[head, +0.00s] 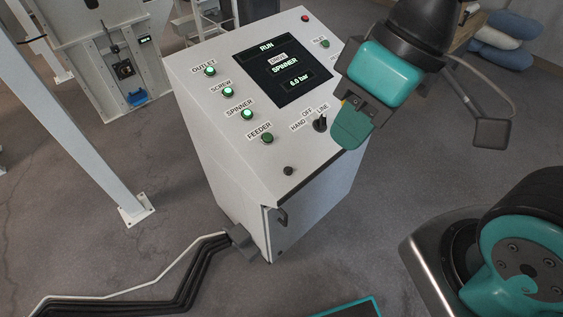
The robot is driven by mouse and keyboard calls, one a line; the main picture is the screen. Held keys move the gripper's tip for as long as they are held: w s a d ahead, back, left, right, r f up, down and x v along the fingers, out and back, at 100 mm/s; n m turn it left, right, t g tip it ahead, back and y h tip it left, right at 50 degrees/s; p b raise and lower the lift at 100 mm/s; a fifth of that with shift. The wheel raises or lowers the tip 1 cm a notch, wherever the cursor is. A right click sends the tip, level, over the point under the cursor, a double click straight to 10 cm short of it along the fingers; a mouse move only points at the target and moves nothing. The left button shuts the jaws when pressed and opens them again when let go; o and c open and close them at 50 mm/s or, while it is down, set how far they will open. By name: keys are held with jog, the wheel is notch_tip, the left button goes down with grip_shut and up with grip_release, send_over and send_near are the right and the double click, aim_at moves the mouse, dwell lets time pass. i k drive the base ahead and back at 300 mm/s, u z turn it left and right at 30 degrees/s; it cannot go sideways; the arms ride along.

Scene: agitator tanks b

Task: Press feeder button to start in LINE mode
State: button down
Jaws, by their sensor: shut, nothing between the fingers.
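The feeder button (267,138) is a round dark green button on the sloped top of the grey control cabinet (230,135), beside its FEEDER label. It looks unlit. The outlet (209,71), screw (228,91) and spinner (247,114) buttons behind it glow bright green. The black selector knob (320,124) sits below the HAND, OFF and LINE labels; its pointer seems to lean toward LINE. My gripper (351,128) is shut and empty, with its green fingers just right of the knob in the picture. Whether it touches the knob or panel is unclear.
The panel screen (278,65) reads RUN, SPINNER and 6.0 bar. My arm hides part of the panel's right side. A white post (90,120) stands left, black cables (150,290) run along the floor, and a small dark knob (289,171) is near the front edge.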

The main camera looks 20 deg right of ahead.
aim_at(267, 136)
jog(key=u, duration=0.3)
jog(key=k, duration=1)
jog(key=z, duration=0.4)
